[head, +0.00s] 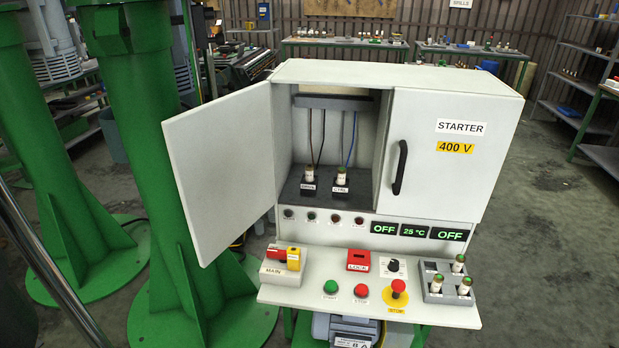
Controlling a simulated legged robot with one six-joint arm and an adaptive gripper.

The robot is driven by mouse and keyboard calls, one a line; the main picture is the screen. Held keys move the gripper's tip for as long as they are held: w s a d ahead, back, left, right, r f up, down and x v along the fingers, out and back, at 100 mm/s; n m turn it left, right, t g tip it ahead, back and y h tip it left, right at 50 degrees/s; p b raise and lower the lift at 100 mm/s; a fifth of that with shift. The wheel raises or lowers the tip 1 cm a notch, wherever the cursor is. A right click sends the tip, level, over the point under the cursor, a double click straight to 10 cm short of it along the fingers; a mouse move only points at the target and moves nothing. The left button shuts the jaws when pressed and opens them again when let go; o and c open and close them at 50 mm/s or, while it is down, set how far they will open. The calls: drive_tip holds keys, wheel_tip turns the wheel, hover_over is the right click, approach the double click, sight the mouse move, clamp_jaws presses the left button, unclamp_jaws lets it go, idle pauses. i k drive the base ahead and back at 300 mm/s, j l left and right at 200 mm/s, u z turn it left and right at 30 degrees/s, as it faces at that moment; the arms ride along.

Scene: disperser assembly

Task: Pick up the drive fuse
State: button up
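The left cabinet door is open. The left fuse (308,171), likely the drive fuse, stands upright in a holder (308,188) with a small label that is hard to read. The right fuse (341,175) stands upright in a holder (340,191) labelled CTRL. Three similar fuses stand in a grey block at the right end of the front shelf: a back one (459,263), a front left one (437,283) and a front right one (464,286). My gripper is not in view.
The open door (222,168) juts forward on the left. The right door (450,155), marked STARTER 400 V, is closed. The shelf carries a red-yellow MAIN switch (283,256), a red LOCK box (358,260), buttons and the grey block (428,296). Green columns (150,130) stand left.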

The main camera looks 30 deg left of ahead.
sight(308, 168)
drive_tip(key=i+j+u, duration=0.65)
drive_tip(key=i, duration=0.25)
